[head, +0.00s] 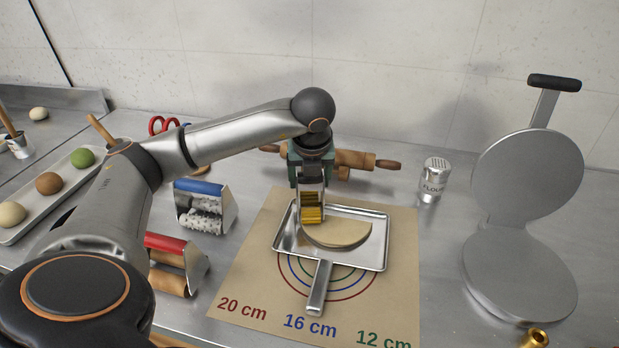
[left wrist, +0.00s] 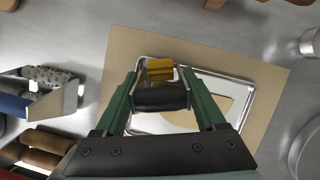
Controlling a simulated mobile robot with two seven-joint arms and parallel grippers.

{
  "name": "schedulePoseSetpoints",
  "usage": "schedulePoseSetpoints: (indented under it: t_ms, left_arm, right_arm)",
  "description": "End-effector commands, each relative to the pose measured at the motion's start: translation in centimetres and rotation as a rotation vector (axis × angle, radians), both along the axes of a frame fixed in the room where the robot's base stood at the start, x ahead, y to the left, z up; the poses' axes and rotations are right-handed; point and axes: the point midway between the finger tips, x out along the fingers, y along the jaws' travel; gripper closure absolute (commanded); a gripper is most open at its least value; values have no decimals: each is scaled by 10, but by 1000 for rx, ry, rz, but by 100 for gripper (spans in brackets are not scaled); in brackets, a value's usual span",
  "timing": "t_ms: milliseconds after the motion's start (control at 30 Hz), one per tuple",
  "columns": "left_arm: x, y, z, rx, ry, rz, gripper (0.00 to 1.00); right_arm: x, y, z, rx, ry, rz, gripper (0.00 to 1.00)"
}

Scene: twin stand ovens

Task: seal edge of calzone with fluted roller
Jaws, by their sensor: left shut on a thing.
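The calzone (head: 340,234) is a pale folded half-round of dough on a shallow metal tray (head: 378,258) with a handle. It is partly visible in the left wrist view (left wrist: 210,103), with my gripper covering some of it. My left gripper (head: 311,182) is shut on the fluted roller (head: 313,214), which has a ribbed gold wheel. In the left wrist view the gold roller (left wrist: 160,69) and its dark holder sit between the green fingers (left wrist: 160,97). The roller is over the calzone's left end; I cannot tell if it touches. My right gripper is out of view.
A tan mat (head: 250,265) with printed rings lies under the tray. Blue-handled (head: 200,187) and red-handled (head: 165,243) roller tools stand left. A rolling pin (head: 355,159) lies behind. A flour shaker (head: 433,180) and an open round press (head: 520,270) stand right.

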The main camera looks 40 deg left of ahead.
Motion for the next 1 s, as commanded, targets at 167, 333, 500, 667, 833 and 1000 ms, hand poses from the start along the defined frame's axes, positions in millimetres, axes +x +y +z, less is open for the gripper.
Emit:
schedulePoseSetpoints:
  t_ms: [167, 333, 500, 667, 833, 1000]
  left_arm:
    - [-1, -2, -1, -1, -2, -1, 90]
    - [-11, -13, -1, 0, -3, -3, 90]
    - [-19, -21, 0, 0, -3, -1, 90]
    - [-22, -24, 1, 0, -3, 0, 90]
    - [-22, -24, 1, 0, -3, 0, 90]
    - [-21, -24, 7, -1, -4, 0, 90]
  right_arm:
    - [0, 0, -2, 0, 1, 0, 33]
    - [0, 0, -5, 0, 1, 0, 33]
    - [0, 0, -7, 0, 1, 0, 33]
    - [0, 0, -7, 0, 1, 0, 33]
    - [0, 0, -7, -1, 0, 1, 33]
    - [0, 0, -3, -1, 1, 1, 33]
